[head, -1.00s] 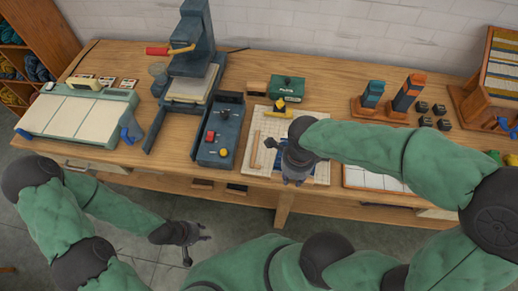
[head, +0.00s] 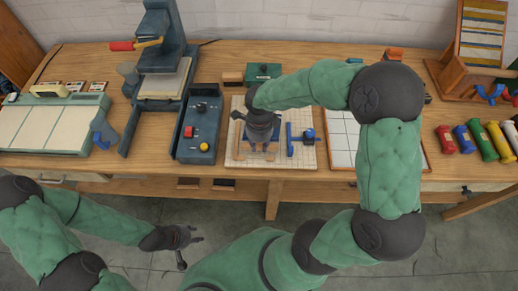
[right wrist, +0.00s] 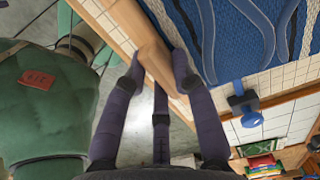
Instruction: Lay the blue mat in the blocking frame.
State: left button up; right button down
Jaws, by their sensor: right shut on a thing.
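The blue mat (right wrist: 235,35) shows in the right wrist view as ribbed blue knit on a pale gridded board. In the head view my right gripper (head: 260,152) and arm hide most of it. The blocking frame's gridded board (head: 305,156) lies on the bench, with a blue rail (head: 290,140) and blue knob to the gripper's right. In the right wrist view, my right gripper (right wrist: 158,70) is shut on a light wooden bar (right wrist: 150,45), beside the mat at the board's edge. My left gripper (head: 189,245) is open and empty, low in front of the bench.
A dark control box (head: 196,130) and a press (head: 160,75) stand left of the board. A white gridded panel (head: 343,135) lies to its right. A green block (head: 264,72) stands behind. Several coloured rolls (head: 482,142) lie at the right.

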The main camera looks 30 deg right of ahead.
jog(key=shift+w+f+b, duration=0.15)
jog(key=shift+f+b, duration=0.3)
jog(key=shift+f, duration=1.3)
jog(key=shift+f, duration=0.15)
jog(key=c, duration=1)
grip_release()
jog(key=shift+r, duration=0.5)
notch_tip(320, 180, up, 11)
jog(key=p, duration=0.3)
jog(key=shift+r, duration=0.2)
